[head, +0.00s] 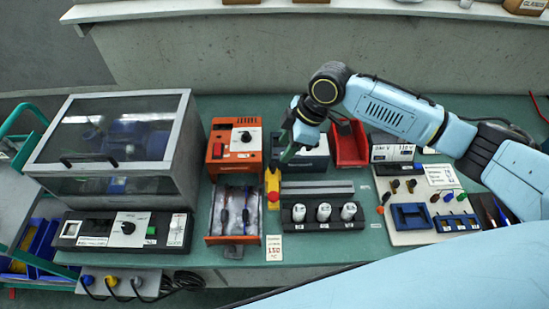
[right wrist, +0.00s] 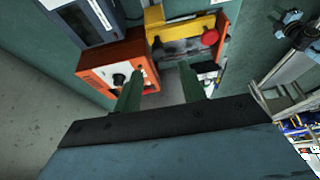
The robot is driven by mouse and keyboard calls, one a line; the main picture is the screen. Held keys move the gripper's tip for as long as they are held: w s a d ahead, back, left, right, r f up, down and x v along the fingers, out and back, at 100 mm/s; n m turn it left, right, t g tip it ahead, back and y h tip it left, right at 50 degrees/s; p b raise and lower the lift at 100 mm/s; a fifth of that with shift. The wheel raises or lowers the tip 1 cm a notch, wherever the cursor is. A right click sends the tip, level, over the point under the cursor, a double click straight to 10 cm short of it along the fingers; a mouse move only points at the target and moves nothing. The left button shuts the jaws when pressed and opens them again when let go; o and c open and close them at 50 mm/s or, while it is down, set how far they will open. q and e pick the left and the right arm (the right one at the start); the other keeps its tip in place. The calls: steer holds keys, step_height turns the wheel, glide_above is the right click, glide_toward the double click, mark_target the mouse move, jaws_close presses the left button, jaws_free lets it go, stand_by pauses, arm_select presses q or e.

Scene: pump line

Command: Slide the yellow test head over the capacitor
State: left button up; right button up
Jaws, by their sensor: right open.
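A yellow block (head: 272,180) with a red knob on it stands at the left end of a grey rail (head: 318,187); I take it for the yellow test head. It also shows in the right wrist view (right wrist: 182,47), beyond my fingers. Three white-topped cylinders, which look like capacitors (head: 323,212), stand in a black holder (head: 335,224) in front of the rail. My right gripper (head: 288,153) is behind and above the yellow block in the head view. Its green fingers (right wrist: 160,90) are apart with nothing between them. My left gripper is not in view.
An orange unit (head: 223,150) and an open orange-edged tray (head: 212,225) stand left of the yellow block. A red bin (head: 350,150) is behind the rail. A clear-lidded cabinet (head: 110,145) fills the left. A pale tool board (head: 410,235) is at the right.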

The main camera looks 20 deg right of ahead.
mark_target(273, 164)
steer(key=x, duration=0.7)
steer(key=shift+w, duration=0.1)
steer(key=shift+a+f, duration=0.1)
steer(key=shift+f, duration=0.1)
steer(key=shift+c, duration=0.5)
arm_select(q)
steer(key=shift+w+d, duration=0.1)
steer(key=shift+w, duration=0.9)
arm_select(e)
jaws_close()
